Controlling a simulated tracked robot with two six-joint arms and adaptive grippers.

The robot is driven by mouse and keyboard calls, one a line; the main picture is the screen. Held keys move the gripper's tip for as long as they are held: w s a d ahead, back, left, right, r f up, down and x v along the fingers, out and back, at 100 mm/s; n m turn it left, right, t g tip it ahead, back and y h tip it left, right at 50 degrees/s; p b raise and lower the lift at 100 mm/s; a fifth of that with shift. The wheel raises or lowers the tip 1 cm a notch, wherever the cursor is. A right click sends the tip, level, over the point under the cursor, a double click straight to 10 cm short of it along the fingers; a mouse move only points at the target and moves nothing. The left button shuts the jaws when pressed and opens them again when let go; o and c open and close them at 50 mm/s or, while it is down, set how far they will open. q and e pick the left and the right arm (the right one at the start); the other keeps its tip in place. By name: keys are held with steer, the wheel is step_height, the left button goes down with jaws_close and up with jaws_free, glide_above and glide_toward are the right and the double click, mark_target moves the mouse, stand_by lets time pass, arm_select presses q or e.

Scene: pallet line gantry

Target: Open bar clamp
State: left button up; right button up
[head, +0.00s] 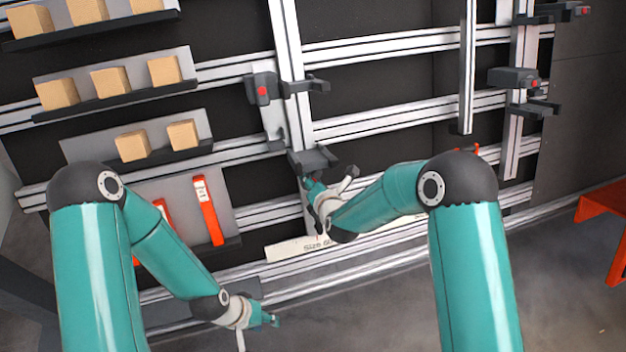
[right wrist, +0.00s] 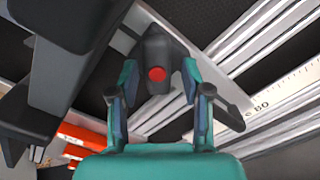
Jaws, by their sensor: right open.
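A dark grey bar clamp (head: 314,160) sits low on the upright rail in the head view. My right gripper (head: 318,190) is just below it. In the right wrist view, a dark clamp part with a red button (right wrist: 157,74) shows between the two teal fingers of the right gripper (right wrist: 160,68). These fingers are apart, one on each side of the part; I cannot tell whether they touch it. My left gripper (head: 270,319) is low in the head view, away from the clamps; its finger gap is too small to judge.
Another clamp with a red button (head: 262,90) is higher on the rail. More clamps (head: 515,78) are on the right upright. Shelves with wooden blocks (head: 110,82) and a red-orange tool (head: 208,212) are at left. A size ruler (head: 300,248) runs below.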

steer(key=shift+s+r, duration=0.1)
steer(key=shift+s+d+r, duration=0.1)
steer(key=shift+s+r, duration=0.1)
steer(key=p+v, duration=0.1)
steer(key=v, duration=0.7)
steer(key=shift+p, duration=0.35)
steer(key=shift+s, duration=0.1)
steer(key=shift+c, duration=0.2)
